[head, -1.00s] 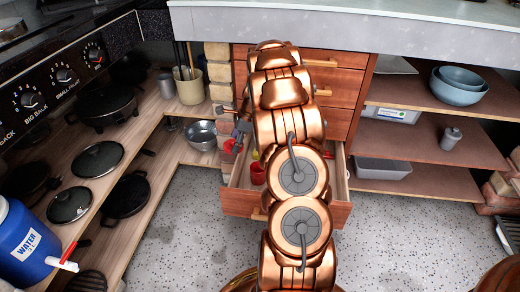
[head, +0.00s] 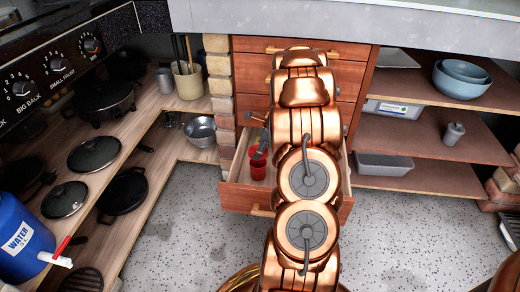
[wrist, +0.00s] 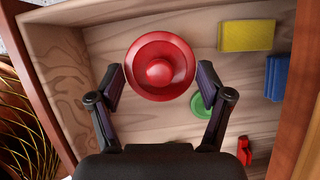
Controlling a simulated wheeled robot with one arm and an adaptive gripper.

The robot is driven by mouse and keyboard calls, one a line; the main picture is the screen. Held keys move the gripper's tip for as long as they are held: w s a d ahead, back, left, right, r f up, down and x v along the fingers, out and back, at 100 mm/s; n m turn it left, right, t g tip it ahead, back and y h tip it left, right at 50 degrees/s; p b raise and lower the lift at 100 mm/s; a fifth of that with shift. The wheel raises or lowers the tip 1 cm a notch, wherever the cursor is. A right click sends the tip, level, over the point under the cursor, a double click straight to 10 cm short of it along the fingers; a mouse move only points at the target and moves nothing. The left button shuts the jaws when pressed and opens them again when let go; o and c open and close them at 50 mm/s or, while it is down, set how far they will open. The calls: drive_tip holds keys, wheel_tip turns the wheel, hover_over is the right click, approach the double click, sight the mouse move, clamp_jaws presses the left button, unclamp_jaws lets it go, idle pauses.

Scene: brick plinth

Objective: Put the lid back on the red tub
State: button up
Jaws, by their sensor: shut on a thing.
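The red lid (wrist: 158,72), round with a knob, shows in the wrist view between the fingertips of my gripper (wrist: 156,80). The gripper is shut on it near its edge. In the head view my gripper (head: 260,152) is over the red tub (head: 258,172), which stands upright in the open drawer. The lid is in line with the tub's mouth. I cannot tell whether it rests on the rim or is just above it. The lid hides most of the tub in the wrist view.
The wooden drawer (head: 235,197) also holds a yellow block (wrist: 247,35), a blue block (wrist: 275,77), a green round thing (wrist: 201,107) and a small red thing (wrist: 244,150). The drawer walls are close by. The brick pillar (head: 220,90) stands to the left.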

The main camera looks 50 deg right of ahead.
wheel_tip(320, 180, down, 2)
drive_tip(key=shift+b, duration=1)
drive_tip(key=shift+p, duration=0.35)
drive_tip(key=shift+f, duration=1)
drive_tip(key=shift+p, duration=1.9)
drive_tip(key=shift+f+p, duration=0.15)
drive_tip(key=shift+p, duration=1.4)
idle(1.2)
drive_tip(key=o, duration=0.7)
drive_tip(key=shift+o, duration=0.2)
